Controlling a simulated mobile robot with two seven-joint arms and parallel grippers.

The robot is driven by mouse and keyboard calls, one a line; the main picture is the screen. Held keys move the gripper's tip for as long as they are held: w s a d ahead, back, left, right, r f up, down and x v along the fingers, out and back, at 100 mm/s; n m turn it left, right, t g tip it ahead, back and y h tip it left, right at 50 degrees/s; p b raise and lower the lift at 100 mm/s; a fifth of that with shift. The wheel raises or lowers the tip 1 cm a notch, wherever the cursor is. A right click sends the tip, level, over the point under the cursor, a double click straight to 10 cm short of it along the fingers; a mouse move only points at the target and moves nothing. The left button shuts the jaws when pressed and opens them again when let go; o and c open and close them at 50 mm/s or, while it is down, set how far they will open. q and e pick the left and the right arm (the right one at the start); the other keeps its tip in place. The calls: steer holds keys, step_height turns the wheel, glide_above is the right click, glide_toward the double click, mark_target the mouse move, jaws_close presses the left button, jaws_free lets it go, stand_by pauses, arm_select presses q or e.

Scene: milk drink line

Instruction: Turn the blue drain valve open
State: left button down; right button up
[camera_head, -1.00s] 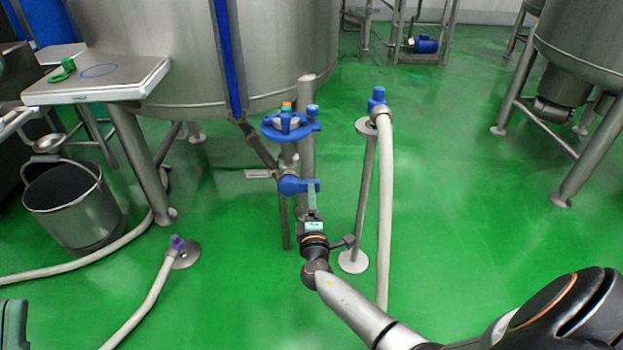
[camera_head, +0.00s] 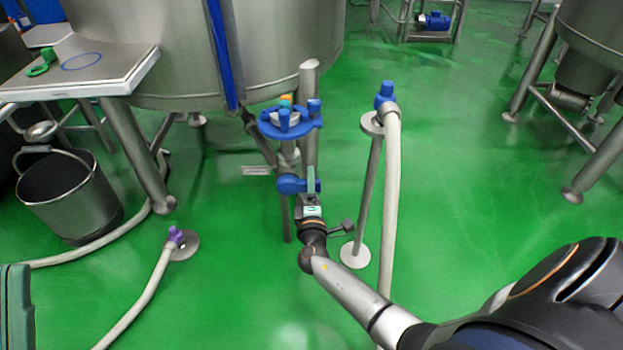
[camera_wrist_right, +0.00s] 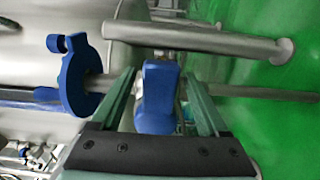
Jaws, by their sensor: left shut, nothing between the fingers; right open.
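The blue drain valve (camera_head: 290,185) sits on the steel pipe below the tank, under a blue ring-shaped holder (camera_head: 270,127). My right gripper (camera_head: 311,182) is at the valve, with a green finger showing beside its blue body. In the right wrist view the blue valve handle (camera_wrist_right: 155,95) lies between the two spread fingers of my right gripper (camera_wrist_right: 159,78). I see gaps on both sides, so the fingers are around it but not closed on it. My left gripper (camera_head: 16,305) shows only in part at the lower left edge, shut and away from the valve.
A hose with a blue end (camera_head: 385,97) hangs on a stand (camera_head: 366,195) right of the valve. A hose with a purple end (camera_head: 176,237) lies on the floor. A steel bucket (camera_head: 70,195) stands left.

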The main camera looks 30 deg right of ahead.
stand_by(0.3)
jaws_close()
stand_by(0.5)
steer(key=shift+w, duration=0.1)
stand_by(0.7)
